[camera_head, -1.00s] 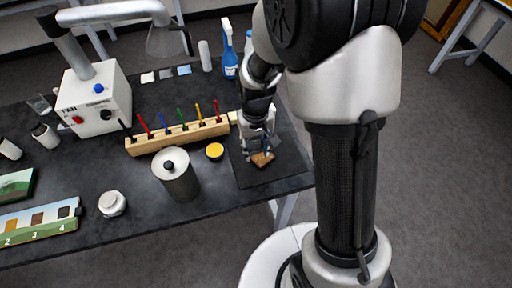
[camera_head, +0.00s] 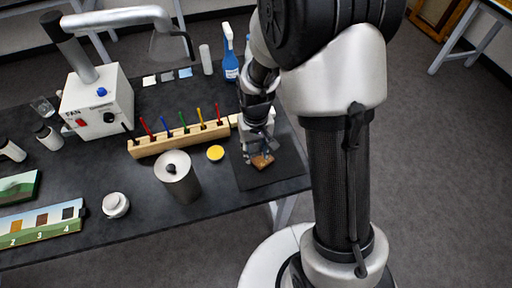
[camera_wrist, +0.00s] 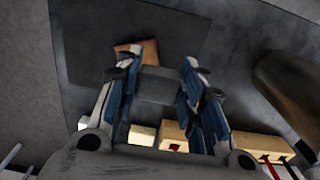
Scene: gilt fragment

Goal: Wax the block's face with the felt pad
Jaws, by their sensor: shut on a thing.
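The block (camera_head: 263,162), small and brown, lies on a dark square mat (camera_head: 285,177) near the right end of the table. Its brown surface also shows in the wrist view (camera_wrist: 149,51), beyond the fingertips. My gripper (camera_head: 257,155) is low over the mat at the block, pointing down. In the wrist view my gripper (camera_wrist: 158,75) is shut on a grey piece (camera_wrist: 155,88), which looks like the felt pad. The pad partly hides the block. I cannot tell whether pad and block touch. A round yellow tin (camera_head: 215,153) stands left of the mat.
A wooden rack (camera_head: 178,140) with several coloured tools stands behind the tin. A grey canister (camera_head: 178,178) and a white jar (camera_head: 116,205) stand to the left. A white fan unit (camera_head: 98,105) and a blue spray bottle (camera_head: 230,67) stand farther back. The mat's front part is clear.

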